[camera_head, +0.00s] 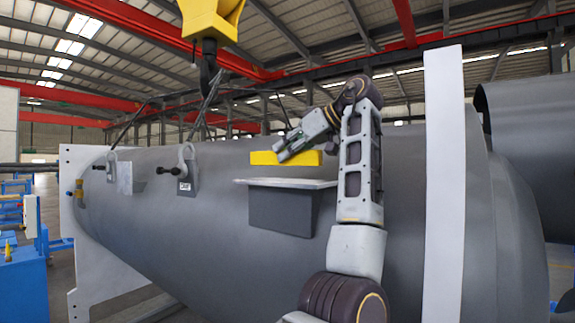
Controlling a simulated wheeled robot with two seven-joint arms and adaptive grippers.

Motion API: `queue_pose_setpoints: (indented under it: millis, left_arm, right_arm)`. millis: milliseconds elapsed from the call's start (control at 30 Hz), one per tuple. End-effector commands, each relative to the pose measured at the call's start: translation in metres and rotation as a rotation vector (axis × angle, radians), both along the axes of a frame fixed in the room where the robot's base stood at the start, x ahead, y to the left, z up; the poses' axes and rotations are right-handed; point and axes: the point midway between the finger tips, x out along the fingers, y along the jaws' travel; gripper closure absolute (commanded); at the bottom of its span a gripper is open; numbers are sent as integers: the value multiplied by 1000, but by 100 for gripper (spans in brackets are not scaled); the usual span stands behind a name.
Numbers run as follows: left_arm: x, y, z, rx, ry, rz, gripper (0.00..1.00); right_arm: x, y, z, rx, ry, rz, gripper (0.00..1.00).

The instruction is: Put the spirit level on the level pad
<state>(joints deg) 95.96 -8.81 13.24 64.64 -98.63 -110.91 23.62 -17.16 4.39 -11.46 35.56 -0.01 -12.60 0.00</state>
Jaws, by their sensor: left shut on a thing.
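The spirit level (309,158) is a yellow bar in the middle of the head view. My left gripper (284,151) is shut on it, near its left half, and the fingers hide part of it. The level lies roughly horizontal. The level pad (262,183) is a thin light plate on a dark grey bracket fixed to the side of the shell. The level shows just above the pad, with a narrow strip of grey between them. My right gripper is not in view.
The large grey flanged shell (170,235) fills the middle. A white upright flange (444,190) stands to the right of my arm. Lifting lugs with shackles (187,170) sit left of the pad. A yellow crane hook block (210,18) hangs above with slings.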

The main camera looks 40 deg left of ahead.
Motion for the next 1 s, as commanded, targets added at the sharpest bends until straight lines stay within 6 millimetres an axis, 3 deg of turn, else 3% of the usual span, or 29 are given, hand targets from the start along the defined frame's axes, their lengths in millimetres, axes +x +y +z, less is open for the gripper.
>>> queue_pose_setpoints:
  millis: [400, 967, 1000]
  left_arm:
    - [0, 0, -32, 0, 0, -1, 100]
    - [0, 0, -38, 0, 0, 0, 100]
    - [0, 0, -38, -1, 1, 0, 76]
  right_arm:
    - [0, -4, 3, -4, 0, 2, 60]
    - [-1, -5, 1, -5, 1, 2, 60]
    - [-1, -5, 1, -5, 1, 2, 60]
